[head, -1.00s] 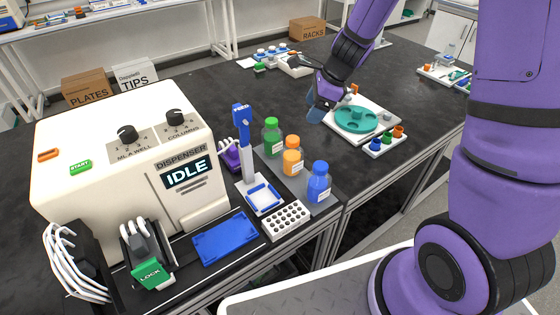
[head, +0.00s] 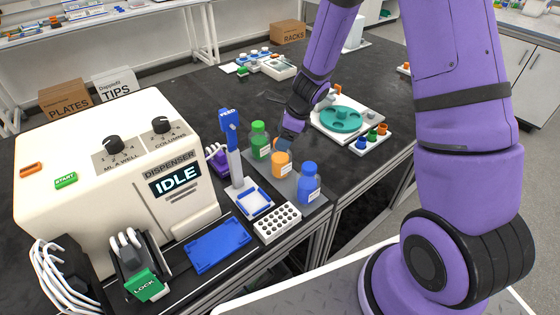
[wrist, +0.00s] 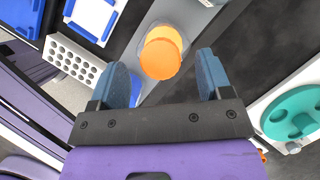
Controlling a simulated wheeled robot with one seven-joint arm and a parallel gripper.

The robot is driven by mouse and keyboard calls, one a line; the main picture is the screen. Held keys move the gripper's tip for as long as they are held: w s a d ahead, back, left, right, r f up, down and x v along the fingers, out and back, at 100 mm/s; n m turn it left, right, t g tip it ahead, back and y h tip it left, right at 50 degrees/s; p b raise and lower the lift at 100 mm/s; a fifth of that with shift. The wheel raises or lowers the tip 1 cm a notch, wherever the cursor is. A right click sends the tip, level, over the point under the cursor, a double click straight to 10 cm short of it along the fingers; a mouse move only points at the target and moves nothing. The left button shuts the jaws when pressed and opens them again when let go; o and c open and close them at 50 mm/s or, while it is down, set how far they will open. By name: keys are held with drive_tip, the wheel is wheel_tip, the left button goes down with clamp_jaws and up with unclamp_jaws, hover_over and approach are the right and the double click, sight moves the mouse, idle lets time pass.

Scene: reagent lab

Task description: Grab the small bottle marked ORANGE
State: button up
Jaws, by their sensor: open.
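The orange bottle (head: 281,163) with an orange cap stands upright on a grey mat, between the green bottle (head: 260,140) and the blue bottle (head: 308,182). Its label is too small to read. In the wrist view the orange bottle's cap (wrist: 160,58) shows from above, just beyond my gripper (wrist: 165,75) and roughly between its two blue fingers. The fingers are apart and empty. In the head view my gripper (head: 290,130) is just behind and above the orange bottle, and its fingers are partly hidden.
The dispenser (head: 120,165) with an IDLE display stands at left. A blue FEED post (head: 230,140) and a white perforated rack (head: 277,224) stand close to the bottles. A teal round rotor (head: 341,118) and small colored vials (head: 372,137) are at right.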

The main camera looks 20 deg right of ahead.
sight(280, 158)
drive_tip(key=shift+x, duration=1.35)
clamp_jaws()
